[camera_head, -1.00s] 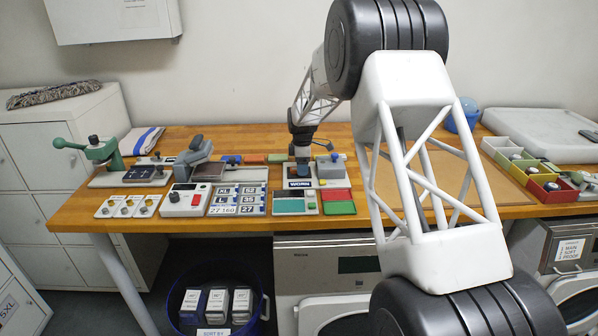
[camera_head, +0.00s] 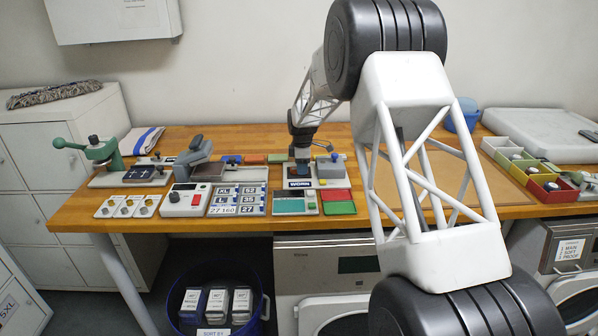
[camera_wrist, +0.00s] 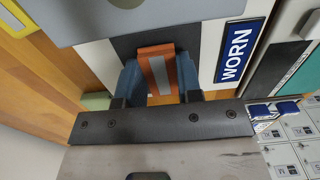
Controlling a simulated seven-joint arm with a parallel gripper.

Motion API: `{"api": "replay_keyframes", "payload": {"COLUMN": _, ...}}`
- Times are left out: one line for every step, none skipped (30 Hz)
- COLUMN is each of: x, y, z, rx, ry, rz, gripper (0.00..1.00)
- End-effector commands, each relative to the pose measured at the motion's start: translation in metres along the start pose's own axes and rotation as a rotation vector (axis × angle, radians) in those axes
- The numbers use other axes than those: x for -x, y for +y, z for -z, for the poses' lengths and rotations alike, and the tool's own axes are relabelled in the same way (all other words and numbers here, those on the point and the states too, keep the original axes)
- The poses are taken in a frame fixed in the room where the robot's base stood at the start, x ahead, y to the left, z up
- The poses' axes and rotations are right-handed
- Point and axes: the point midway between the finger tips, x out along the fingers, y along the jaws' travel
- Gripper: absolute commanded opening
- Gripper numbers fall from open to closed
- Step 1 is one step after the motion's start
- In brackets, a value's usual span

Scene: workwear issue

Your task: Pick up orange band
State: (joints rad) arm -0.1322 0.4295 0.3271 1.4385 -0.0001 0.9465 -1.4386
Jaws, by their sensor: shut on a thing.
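The orange band (camera_wrist: 157,50), with a grey stripe along its middle, shows in the wrist view. The blue fingers of my gripper (camera_wrist: 159,78) are shut on it, one on each side. In the head view my gripper (camera_head: 302,168) points down at the station just behind the WORN label (camera_head: 300,184), and the band is too small to make out.
The WORN label (camera_wrist: 236,50) is right of the band. Green and red pads (camera_head: 338,201), a size-label board (camera_head: 238,199) and a grey-red control box (camera_head: 187,200) stand nearby. Colored bins (camera_head: 520,167) are at the right. A brown mat (camera_head: 500,185) is bare.

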Motion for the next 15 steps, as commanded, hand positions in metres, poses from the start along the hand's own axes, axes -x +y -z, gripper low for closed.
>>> {"api": "replay_keyframes", "payload": {"x": 0.000, "y": 0.000, "z": 0.000, "rx": 0.000, "ry": 0.000, "rz": 0.000, "gripper": 0.07}}
{"api": "replay_keyframes", "payload": {"x": 0.000, "y": 0.000, "z": 0.000, "rx": 0.000, "ry": 0.000, "rz": 0.000, "gripper": 0.07}}
{"api": "replay_keyframes", "payload": {"x": 0.000, "y": 0.000, "z": 0.000, "rx": 0.000, "ry": 0.000, "rz": 0.000, "gripper": 0.07}}
{"api": "replay_keyframes", "payload": {"x": 0.000, "y": 0.000, "z": 0.000, "rx": 0.000, "ry": 0.000, "rz": 0.000, "gripper": 0.07}}
{"api": "replay_keyframes", "payload": {"x": 0.000, "y": 0.000, "z": 0.000, "rx": 0.000, "ry": 0.000, "rz": 0.000, "gripper": 0.07}}
{"api": "replay_keyframes", "payload": {"x": 0.000, "y": 0.000, "z": 0.000, "rx": 0.000, "ry": 0.000, "rz": 0.000, "gripper": 0.07}}
{"api": "replay_keyframes", "payload": {"x": 0.000, "y": 0.000, "z": 0.000, "rx": 0.000, "ry": 0.000, "rz": 0.000, "gripper": 0.07}}
{"api": "replay_keyframes", "payload": {"x": 0.001, "y": 0.000, "z": 0.000, "rx": 0.000, "ry": 0.000, "rz": 0.000, "gripper": 0.07}}
{"api": "replay_keyframes", "payload": {"x": 0.001, "y": 0.000, "z": 0.000, "rx": 0.000, "ry": 0.000, "rz": 0.000, "gripper": 0.07}}
{"api": "replay_keyframes", "payload": {"x": 0.002, "y": 0.000, "z": 0.000, "rx": 0.000, "ry": 0.000, "rz": 0.000, "gripper": 0.07}}
{"api": "replay_keyframes", "payload": {"x": 0.003, "y": 0.000, "z": 0.000, "rx": 0.000, "ry": 0.000, "rz": 0.000, "gripper": 0.07}}
{"api": "replay_keyframes", "payload": {"x": 0.005, "y": 0.000, "z": 0.000, "rx": 0.000, "ry": 0.000, "rz": -0.001, "gripper": 0.07}}
{"api": "replay_keyframes", "payload": {"x": 0.006, "y": 0.000, "z": 0.000, "rx": 0.000, "ry": 0.000, "rz": -0.001, "gripper": 0.07}}
{"api": "replay_keyframes", "payload": {"x": 0.008, "y": 0.000, "z": 0.000, "rx": 0.000, "ry": 0.000, "rz": -0.001, "gripper": 0.07}}
{"api": "replay_keyframes", "payload": {"x": 0.011, "y": 0.000, "z": 0.000, "rx": 0.000, "ry": 0.000, "rz": -0.001, "gripper": 0.07}}
